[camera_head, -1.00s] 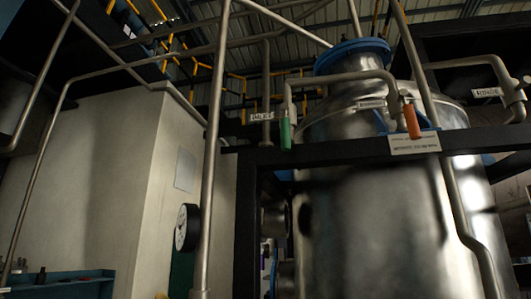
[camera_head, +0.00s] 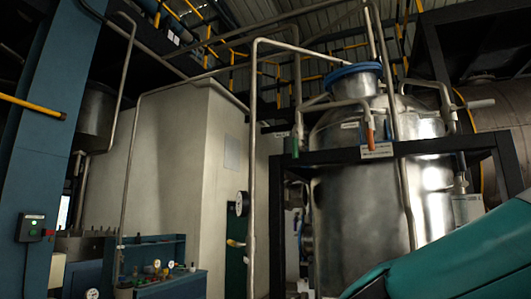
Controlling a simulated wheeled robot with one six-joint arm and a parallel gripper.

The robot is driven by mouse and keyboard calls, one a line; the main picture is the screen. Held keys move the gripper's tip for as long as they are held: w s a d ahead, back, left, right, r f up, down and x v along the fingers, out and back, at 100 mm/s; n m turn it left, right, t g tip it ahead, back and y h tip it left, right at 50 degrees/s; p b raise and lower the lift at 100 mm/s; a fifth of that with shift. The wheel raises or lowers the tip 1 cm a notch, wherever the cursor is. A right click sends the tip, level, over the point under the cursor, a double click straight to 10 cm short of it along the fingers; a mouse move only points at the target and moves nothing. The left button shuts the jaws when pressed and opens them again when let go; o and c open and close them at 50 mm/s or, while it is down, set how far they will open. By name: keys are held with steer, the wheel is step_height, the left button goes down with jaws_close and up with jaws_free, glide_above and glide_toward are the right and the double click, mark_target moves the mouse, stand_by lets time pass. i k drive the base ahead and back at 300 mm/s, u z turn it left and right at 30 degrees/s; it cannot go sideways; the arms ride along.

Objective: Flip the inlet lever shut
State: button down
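A large steel vessel (camera_head: 355,215) with a blue top flange (camera_head: 353,74) stands right of centre, behind a dark frame. Two coloured lever handles hang on its pipework: a green one (camera_head: 295,147) at the left and an orange one (camera_head: 370,135) nearer the middle. Small white tags sit near them, too small to read, so I cannot tell which lever is the inlet. A blue handle (camera_head: 461,160) shows at the right. A teal arm part, mine, fills the lower right corner. My gripper is out of view.
A dark horizontal beam (camera_head: 440,145) crosses in front of the vessel. A vertical pipe (camera_head: 251,170) with a round gauge (camera_head: 242,204) stands left of it. A pale cabinet (camera_head: 175,180), a blue bench (camera_head: 160,255) and a blue column (camera_head: 50,150) are further left.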

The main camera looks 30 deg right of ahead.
mark_target(294, 141)
steer(key=u, duration=0.7)
steer(key=i, duration=1.85)
steer(key=z, duration=0.8)
